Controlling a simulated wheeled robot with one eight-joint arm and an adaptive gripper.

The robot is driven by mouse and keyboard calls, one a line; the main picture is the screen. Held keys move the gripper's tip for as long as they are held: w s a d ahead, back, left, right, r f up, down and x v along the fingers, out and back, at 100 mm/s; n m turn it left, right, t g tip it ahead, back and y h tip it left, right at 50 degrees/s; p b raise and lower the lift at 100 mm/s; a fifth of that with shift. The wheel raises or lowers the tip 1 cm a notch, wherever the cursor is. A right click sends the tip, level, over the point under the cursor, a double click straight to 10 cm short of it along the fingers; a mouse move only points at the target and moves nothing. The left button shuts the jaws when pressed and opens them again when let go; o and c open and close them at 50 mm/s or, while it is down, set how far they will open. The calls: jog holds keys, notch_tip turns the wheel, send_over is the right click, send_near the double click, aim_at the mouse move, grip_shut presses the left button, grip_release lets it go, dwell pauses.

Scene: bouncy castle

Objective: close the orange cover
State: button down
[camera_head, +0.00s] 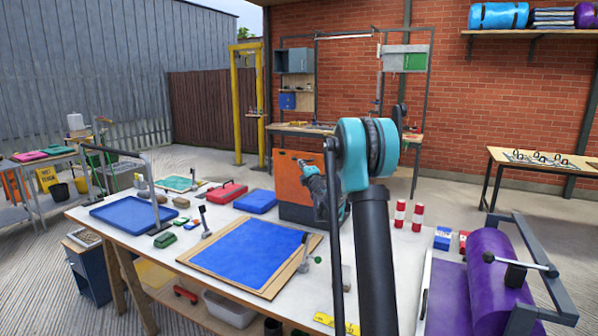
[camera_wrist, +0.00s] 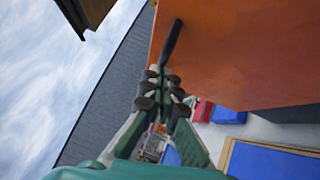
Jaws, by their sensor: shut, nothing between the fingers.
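The orange cover (camera_head: 289,178) stands upright as a flat panel on a grey box (camera_head: 298,214) at the back of the white work table. In the wrist view the cover (camera_wrist: 250,55) fills the upper right. A dark bar, which looks like a handle (camera_wrist: 173,40), lies against its left part. My gripper (camera_head: 303,163) is shut and empty, in front of the cover's face near its upper right. In the wrist view its fingertips (camera_wrist: 160,73) are at the lower end of the dark bar. I cannot tell whether they touch it. My arm hides the box's right side.
A blue panel in a wooden frame (camera_head: 250,252) lies in front of the box. A blue case (camera_head: 255,201) and a red case (camera_head: 222,195) sit left of it. Two red-and-white cylinders (camera_head: 408,216) stand to the right, near a purple roll (camera_head: 497,280).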

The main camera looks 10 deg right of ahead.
jog(key=w+d+r, duration=0.1)
jog(key=w+d, duration=0.6)
jog(key=w, duration=0.2)
jog(key=w+d+f+m+g, duration=0.1)
jog(key=w+d+f, duration=0.2)
jog(key=w+f, duration=0.2)
jog(key=w+d+f+m+g, duration=0.1)
jog(key=w+d+f, duration=0.3)
jog(key=w+f, duration=0.1)
jog(key=w+d+f+m+g, duration=0.1)
jog(key=w+d+f, duration=0.3)
jog(key=w+f, duration=0.1)
jog(key=shift+w+d+f+h, duration=0.15)
jog(key=shift+w+f, duration=0.05)
jog(key=shift+w, duration=0.2)
jog(key=shift+w+d+f+h, duration=0.1)
jog(key=shift+w+f+h, duration=0.05)
jog(key=shift+w, duration=0.2)
jog(key=shift+w+d+f, duration=0.15)
jog(key=shift+w+f, duration=0.05)
jog(key=shift+f, duration=0.65)
